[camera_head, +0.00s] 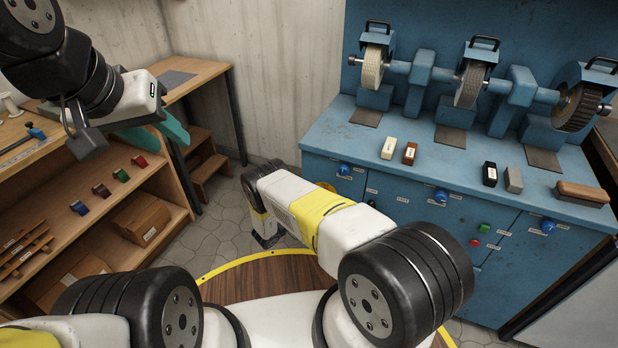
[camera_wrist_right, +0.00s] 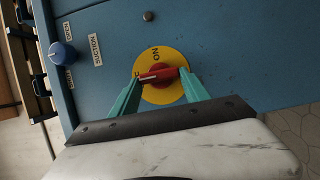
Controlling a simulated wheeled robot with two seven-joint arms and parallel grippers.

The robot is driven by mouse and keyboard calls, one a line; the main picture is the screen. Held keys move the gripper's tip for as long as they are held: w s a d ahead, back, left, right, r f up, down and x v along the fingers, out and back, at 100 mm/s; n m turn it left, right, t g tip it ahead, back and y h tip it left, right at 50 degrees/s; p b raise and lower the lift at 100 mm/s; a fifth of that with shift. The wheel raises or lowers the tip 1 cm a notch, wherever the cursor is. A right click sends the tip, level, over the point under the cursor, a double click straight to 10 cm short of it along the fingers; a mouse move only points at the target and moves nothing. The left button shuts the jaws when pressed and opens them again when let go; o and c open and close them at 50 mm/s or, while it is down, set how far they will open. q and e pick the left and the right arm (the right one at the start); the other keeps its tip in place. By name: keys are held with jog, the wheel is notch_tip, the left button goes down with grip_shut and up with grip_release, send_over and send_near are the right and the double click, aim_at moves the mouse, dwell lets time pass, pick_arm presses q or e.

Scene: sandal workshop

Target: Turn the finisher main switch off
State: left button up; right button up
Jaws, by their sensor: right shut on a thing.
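The finisher's main switch is a red handle (camera_wrist_right: 163,74) on a yellow disc (camera_wrist_right: 160,97), on the blue cabinet front in the right wrist view. My right gripper (camera_wrist_right: 160,76) is shut on the handle, one teal finger at each end. The handle lies nearly level there, its white mark at the left end. The ON lettering is above it; the lettering by the left finger is mostly hidden. In the head view only an edge of the yellow disc (camera_head: 326,186) shows behind my right arm. My left gripper (camera_head: 165,132) hangs by the wooden shelves, its jaw gap unclear.
The blue finisher (camera_head: 335,135) carries several wheels, with blocks and a brush (camera_head: 582,192) on its top. A blue suction knob (camera_wrist_right: 62,55) sits near the switch. Green (camera_head: 484,227) and red (camera_head: 475,243) buttons are further right. Wooden shelves (camera_head: 165,185) stand at left.

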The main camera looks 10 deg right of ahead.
dwell(0.4)
jog(key=o, duration=1.4)
jog(key=shift+a, duration=0.1)
jog(key=v, duration=0.7)
jog(key=shift+s+a+f, duration=0.1)
jog(key=shift+s+a, duration=0.15)
